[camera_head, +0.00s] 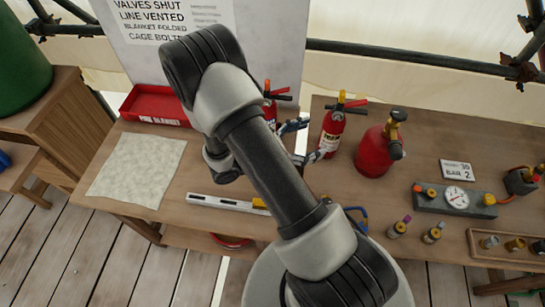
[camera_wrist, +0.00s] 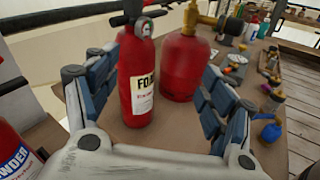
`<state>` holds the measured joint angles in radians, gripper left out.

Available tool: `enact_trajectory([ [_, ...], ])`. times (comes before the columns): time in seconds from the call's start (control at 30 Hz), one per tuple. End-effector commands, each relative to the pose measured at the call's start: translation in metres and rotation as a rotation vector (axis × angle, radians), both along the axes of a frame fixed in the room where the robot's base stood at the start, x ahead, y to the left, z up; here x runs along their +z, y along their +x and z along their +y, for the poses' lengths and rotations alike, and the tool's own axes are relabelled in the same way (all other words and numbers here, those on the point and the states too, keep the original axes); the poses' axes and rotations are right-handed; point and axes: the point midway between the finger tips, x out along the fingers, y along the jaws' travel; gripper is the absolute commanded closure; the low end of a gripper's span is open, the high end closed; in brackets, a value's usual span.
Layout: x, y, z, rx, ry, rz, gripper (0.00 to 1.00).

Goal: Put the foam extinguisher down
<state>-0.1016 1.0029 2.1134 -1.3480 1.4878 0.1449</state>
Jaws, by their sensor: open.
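The foam extinguisher (camera_head: 332,131) is a slim red cylinder with a white label and a black handle. It stands upright on the wooden table (camera_head: 330,190), beside a wider red gas cylinder (camera_head: 373,154). It also shows in the wrist view (camera_wrist: 138,85), left of the middle between my fingers. My gripper (camera_head: 309,143) is open, one finger on each side in the wrist view (camera_wrist: 158,88). I see a gap at the right finger; at the left I cannot tell whether it touches. The extinguisher's base appears to rest on the table.
A powder extinguisher (camera_wrist: 14,155) stands close to my left finger, partly behind my arm in the head view (camera_head: 269,106). A red blanket box (camera_head: 155,106), a pale cloth (camera_head: 137,168) and a spirit level (camera_head: 225,203) lie left. A gauge block (camera_head: 456,199) and small bottles are right.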

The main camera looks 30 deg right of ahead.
Motion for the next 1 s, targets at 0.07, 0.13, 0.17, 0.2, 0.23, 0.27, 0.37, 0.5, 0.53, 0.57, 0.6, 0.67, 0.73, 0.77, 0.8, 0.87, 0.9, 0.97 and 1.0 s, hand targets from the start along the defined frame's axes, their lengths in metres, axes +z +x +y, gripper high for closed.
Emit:
enact_trajectory([
  [0.07,0.026,-0.009,0.002,-0.080,0.045,-0.083,0.25],
  [0.13,0.043,-0.020,0.006,-0.149,0.089,-0.148,0.25],
  [0.17,0.050,-0.024,0.008,-0.178,0.109,-0.176,0.25],
  [0.2,0.059,-0.030,0.011,-0.215,0.138,-0.214,0.25],
  [0.23,0.065,-0.035,0.014,-0.241,0.159,-0.242,0.25],
  [0.27,0.071,-0.040,0.017,-0.268,0.182,-0.272,0.25],
  [0.37,0.088,-0.055,0.028,-0.354,0.262,-0.372,0.25],
  [0.5,0.107,-0.075,0.046,-0.462,0.386,-0.513,0.25],
  [0.53,0.111,-0.079,0.051,-0.484,0.414,-0.544,0.25],
  [0.57,0.114,-0.083,0.056,-0.505,0.442,-0.575,0.25],
  [0.6,0.119,-0.087,0.062,-0.530,0.482,-0.617,0.25],
  [0.67,0.125,-0.094,0.073,-0.569,0.542,-0.680,0.25],
  [0.73,0.132,-0.100,0.085,-0.610,0.615,-0.754,0.25],
  [0.77,0.135,-0.103,0.091,-0.627,0.647,-0.786,0.25],
  [0.8,0.139,-0.106,0.098,-0.646,0.690,-0.828,0.25],
  [0.87,0.144,-0.110,0.110,-0.676,0.757,-0.891,0.25],
  [0.9,0.149,-0.112,0.117,-0.693,0.803,-0.934,0.25],
  [0.97,0.155,-0.115,0.129,-0.718,0.873,-0.997,0.25],
  [1.0,0.159,-0.116,0.137,-0.733,0.922,-1.041,0.25],
])
